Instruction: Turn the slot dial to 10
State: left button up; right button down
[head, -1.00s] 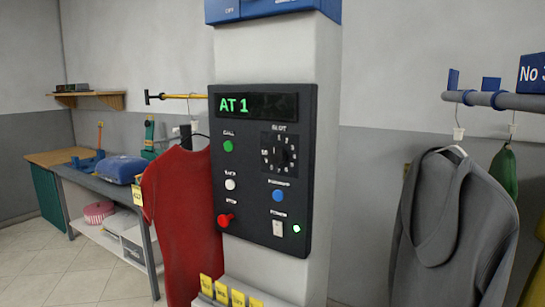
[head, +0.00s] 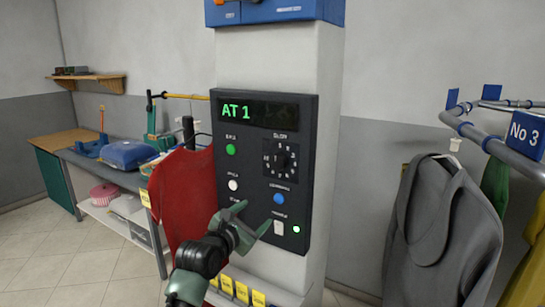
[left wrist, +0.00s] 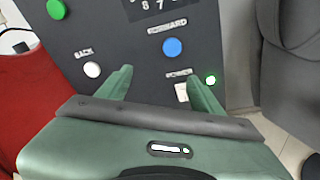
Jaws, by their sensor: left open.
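The dark control panel (head: 262,175) is on the front of a white pillar. Its display (head: 260,109) reads "AT 1" in green. The slot dial (head: 280,158) is a black knob with numbers around it at the panel's upper right; its exact setting is too small to read. In the left wrist view only the dial's lower numbers (left wrist: 160,6) show at the top edge. My left gripper (head: 255,218) is open and empty in front of the panel's lower part, below the dial. It also shows in the left wrist view (left wrist: 153,85). My right gripper is not in view.
The panel has a green button (head: 230,149), a white button (head: 233,185), a blue button (head: 278,198) and a power switch (head: 278,228). A red garment (head: 180,190) hangs left of the pillar, a grey one (head: 440,225) right. Yellow tags (head: 241,292) are below.

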aim_at(276, 164)
pick_arm(q)
notch_tip(276, 164, up, 12)
jog(key=s+d+n+t+h, duration=0.1)
jog(key=d+n, duration=0.1)
jog(key=p+x, duration=0.2)
jog(key=x, duration=0.3)
jog(key=shift+w+d+r, duration=0.1)
jog(key=shift+w+r, duration=0.05)
jog(key=shift+w, duration=0.15)
jog(key=shift+w+d+n+p, duration=0.3)
jog(key=shift+w+d+p, duration=0.1)
jog(key=shift+w, duration=0.45)
jog(key=c, duration=1.4)
